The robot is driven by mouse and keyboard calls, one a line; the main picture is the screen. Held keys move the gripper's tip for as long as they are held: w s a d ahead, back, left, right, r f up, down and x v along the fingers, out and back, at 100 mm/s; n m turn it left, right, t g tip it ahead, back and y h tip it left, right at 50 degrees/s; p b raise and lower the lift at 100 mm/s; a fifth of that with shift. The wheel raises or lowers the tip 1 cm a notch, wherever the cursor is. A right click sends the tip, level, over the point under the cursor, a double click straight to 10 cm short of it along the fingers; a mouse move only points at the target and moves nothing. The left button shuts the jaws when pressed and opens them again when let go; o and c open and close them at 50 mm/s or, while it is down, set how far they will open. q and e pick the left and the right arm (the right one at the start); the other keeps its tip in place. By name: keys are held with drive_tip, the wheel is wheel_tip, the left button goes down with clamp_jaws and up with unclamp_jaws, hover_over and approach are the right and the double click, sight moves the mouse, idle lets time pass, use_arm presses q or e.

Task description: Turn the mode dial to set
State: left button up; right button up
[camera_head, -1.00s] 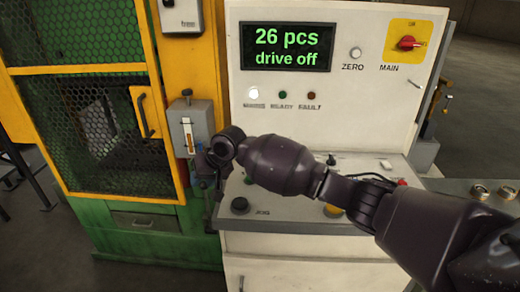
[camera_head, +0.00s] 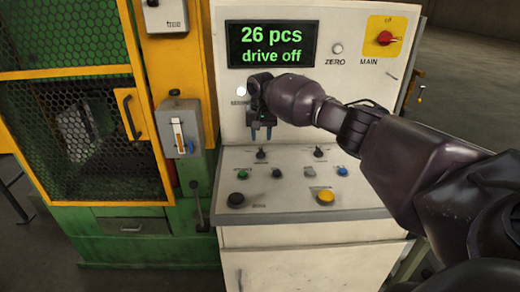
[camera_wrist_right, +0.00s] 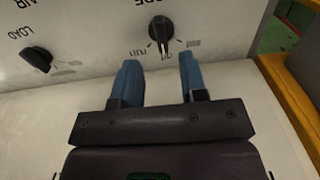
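The mode dial (camera_head: 261,153) is a small black knob at the back left of the console's sloping panel. In the right wrist view the dial (camera_wrist_right: 161,28) appears upside down, beside a partly cut-off label ending in "ODE". Small position labels flank it, too blurred to read surely. My right gripper (camera_head: 261,134) has blue fingers pointing down just above and behind the dial. In the right wrist view the gripper (camera_wrist_right: 158,72) is open, its fingers apart and empty, with the dial beyond the tips. They do not appear to touch it. My left gripper is out of view.
The load switch (camera_head: 318,151) is to the dial's right. Black (camera_head: 277,172), green (camera_head: 243,174) and yellow (camera_head: 326,197) controls are nearer. The upright display panel (camera_head: 270,45) reads "26 pcs, drive off". A lever (camera_head: 195,200) and grey switch box (camera_head: 179,127) stand left of the console.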

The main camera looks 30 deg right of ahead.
sight(261, 150)
drive_tip(key=shift+f+b, duration=0.3)
drive_tip(key=shift+f, duration=2.5)
clamp_jaws()
